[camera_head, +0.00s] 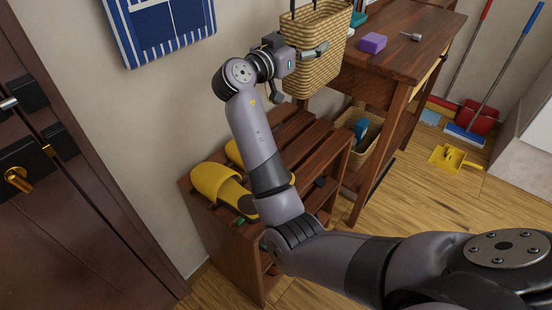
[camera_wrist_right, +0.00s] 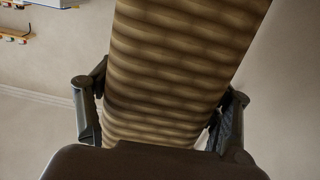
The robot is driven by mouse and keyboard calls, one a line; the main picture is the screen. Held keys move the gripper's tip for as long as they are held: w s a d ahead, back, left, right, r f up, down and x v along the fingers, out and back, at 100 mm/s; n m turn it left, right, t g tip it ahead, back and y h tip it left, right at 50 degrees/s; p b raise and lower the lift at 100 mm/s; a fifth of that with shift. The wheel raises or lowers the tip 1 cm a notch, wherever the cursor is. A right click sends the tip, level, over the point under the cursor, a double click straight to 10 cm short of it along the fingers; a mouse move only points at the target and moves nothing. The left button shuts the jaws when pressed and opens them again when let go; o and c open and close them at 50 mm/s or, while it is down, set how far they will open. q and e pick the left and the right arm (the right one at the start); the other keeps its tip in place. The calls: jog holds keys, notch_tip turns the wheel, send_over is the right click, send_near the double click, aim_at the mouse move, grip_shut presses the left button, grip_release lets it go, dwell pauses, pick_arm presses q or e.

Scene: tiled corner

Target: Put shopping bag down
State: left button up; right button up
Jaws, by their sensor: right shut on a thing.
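The shopping bag (camera_head: 322,38) is a tan woven bag with dark handles, upright at the top of the head view, its top cut off by the frame. My right gripper (camera_head: 298,62) is shut on its side. In the right wrist view the woven bag (camera_wrist_right: 175,75) fills the space between the two dark fingers of the right gripper (camera_wrist_right: 160,115). The bag appears raised above the low slatted bench (camera_head: 308,133) and beside the taller wooden table (camera_head: 412,62); I cannot tell whether it touches the table. My left gripper is out of view.
Yellow slippers (camera_head: 218,186) lie on the bench's near end, partly behind my arm. A purple block (camera_head: 372,43) lies on the table. A woven basket (camera_head: 362,150) stands on the table's lower shelf. A brown door (camera_head: 75,220) is at left; a red dustpan (camera_head: 478,116) is at right.

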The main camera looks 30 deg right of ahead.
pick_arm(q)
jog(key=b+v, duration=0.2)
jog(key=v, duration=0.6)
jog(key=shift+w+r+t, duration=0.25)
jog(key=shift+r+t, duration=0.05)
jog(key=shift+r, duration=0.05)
pick_arm(e)
notch_tip(320, 180, down, 20)
jog(key=shift+r, duration=0.15)
pick_arm(q)
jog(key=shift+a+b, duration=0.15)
jog(key=shift+b, duration=0.15)
pick_arm(e)
jog(key=shift+f, duration=0.2)
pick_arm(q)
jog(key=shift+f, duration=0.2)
pick_arm(e)
jog(key=o, duration=1.4)
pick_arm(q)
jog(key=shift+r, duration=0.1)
pick_arm(e)
jog(key=shift+o, duration=0.2)
jog(key=shift+r, duration=0.1)
